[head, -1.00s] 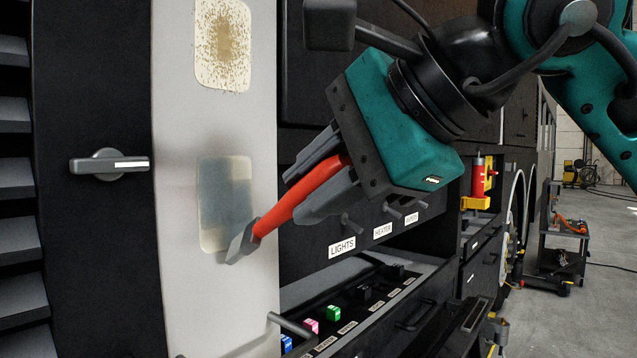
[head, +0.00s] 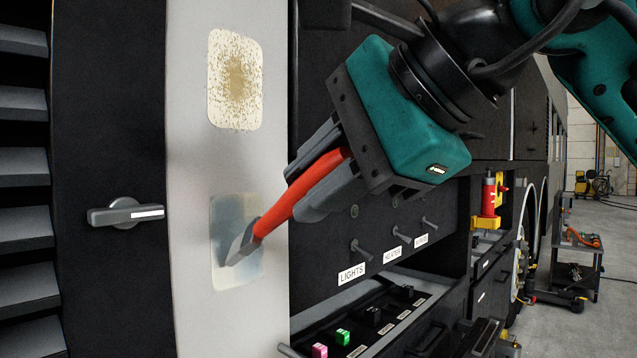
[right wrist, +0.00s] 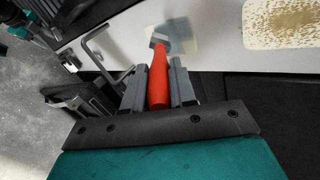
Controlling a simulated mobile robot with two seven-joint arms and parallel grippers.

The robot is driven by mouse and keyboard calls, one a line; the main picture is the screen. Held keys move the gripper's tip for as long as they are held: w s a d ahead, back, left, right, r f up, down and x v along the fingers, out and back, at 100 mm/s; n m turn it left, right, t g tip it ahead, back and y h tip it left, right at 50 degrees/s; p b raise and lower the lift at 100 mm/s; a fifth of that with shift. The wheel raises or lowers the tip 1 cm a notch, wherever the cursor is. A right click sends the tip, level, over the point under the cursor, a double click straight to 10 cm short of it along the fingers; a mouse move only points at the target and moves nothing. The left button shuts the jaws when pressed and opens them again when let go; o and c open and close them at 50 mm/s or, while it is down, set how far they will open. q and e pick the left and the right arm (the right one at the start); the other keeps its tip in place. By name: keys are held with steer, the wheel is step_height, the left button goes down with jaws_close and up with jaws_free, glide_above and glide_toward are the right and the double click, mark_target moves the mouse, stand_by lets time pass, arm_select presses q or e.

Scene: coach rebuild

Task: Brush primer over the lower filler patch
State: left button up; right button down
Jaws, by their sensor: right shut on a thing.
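The lower filler patch (head: 228,215) is a rounded cream rectangle on the light grey panel (head: 190,180). Blue-grey primer covers much of it, with cream showing along its right and lower edges. My right gripper (head: 310,180) is shut on the red handle of a brush (head: 285,208). The brush's grey head (head: 240,245) lies over the lower middle of the patch; I cannot tell for sure that it touches. In the right wrist view the brush (right wrist: 158,80) points at the patch (right wrist: 183,38), hiding part of it.
An upper patch (head: 235,80) with brown speckles is above.

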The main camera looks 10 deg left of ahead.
steer(key=shift+r+p, duration=2.35)
steer(key=shift+r, duration=1.05)
steer(key=shift+s+d+f, duration=0.1)
steer(key=shift+s+d, duration=0.1)
steer(key=shift+d, duration=0.05)
steer(key=shift+s+d+b, duration=0.7)
steer(key=shift+s+d, duration=0.05)
steer(key=shift+d, duration=0.35)
steer(key=shift+s+d+b, duration=0.3)
steer(key=shift+s+d, duration=0.55)
steer(key=shift+d, duration=0.35)
